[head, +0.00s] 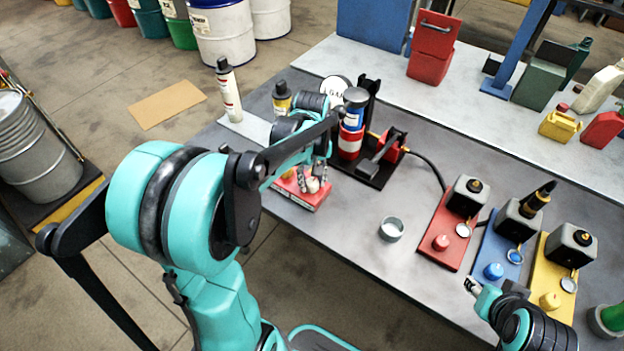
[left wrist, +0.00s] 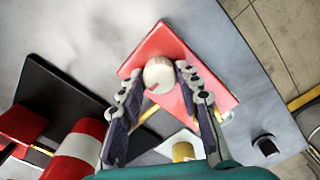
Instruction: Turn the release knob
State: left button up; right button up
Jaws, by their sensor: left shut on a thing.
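The release knob (left wrist: 158,72) is a round, cream-white knob with a small red mark. It sits on a red box (left wrist: 205,62) near the table's front edge. In the head view the box (head: 300,197) shows under my left gripper (head: 312,178), with the knob (head: 313,185) at its fingertips. In the left wrist view my left gripper (left wrist: 157,82) has one finger on each side of the knob and is shut on it. My right gripper (head: 471,284) is at the lower right, away from the knob; its jaw opening is too small to make out.
A red-and-white cylinder with a blue can (head: 354,112) stands close behind the knob box, beside a black stand (head: 376,172). A small metal cup (head: 391,229) is on the table. Red (head: 446,235), blue (head: 495,250) and yellow (head: 553,280) stations stand at right.

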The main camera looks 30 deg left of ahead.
pick_arm(q)
jog(key=m+p, duration=0.1)
jog(key=m, duration=0.3)
jog(key=m+p, duration=0.1)
jog(key=m, duration=0.3)
jog(key=m+p, duration=0.1)
jog(key=m, duration=0.4)
jog(key=m+p, duration=0.1)
jog(key=m, duration=0.3)
jog(key=shift+m, duration=0.3)
dwell(0.3)
jog(key=o, duration=1.1)
jog(key=shift+o, duration=0.2)
